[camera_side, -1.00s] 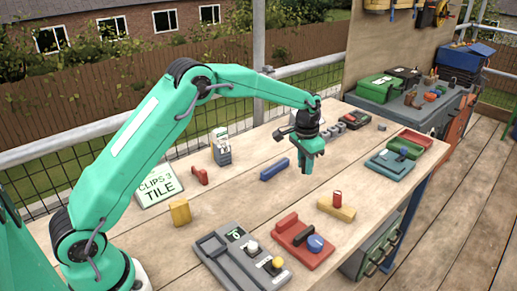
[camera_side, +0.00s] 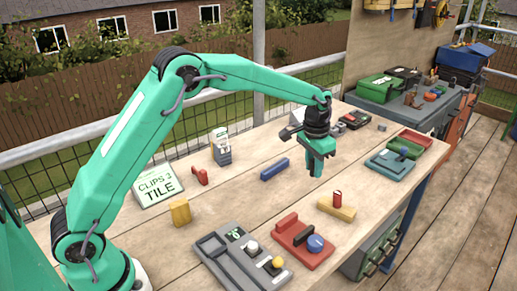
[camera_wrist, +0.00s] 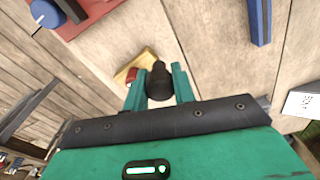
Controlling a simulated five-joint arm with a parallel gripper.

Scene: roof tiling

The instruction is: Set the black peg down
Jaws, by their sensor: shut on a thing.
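My gripper (camera_side: 316,173) hangs above the wooden table, fingers pointing down, between the blue bar and the yellow block. In the wrist view my gripper (camera_wrist: 159,88) is shut on the black peg (camera_wrist: 158,80), which sits between its two green fingers. In the side view the fingers hide the peg, and I cannot tell whether it touches the table.
A yellow block (camera_side: 337,212) with a red cylinder (camera_side: 337,197) stands just in front of my gripper. A blue bar (camera_side: 275,169) lies to its left. A red base (camera_side: 300,246) with a blue knob lies nearer the front. Coloured trays (camera_side: 392,164) lie to the right.

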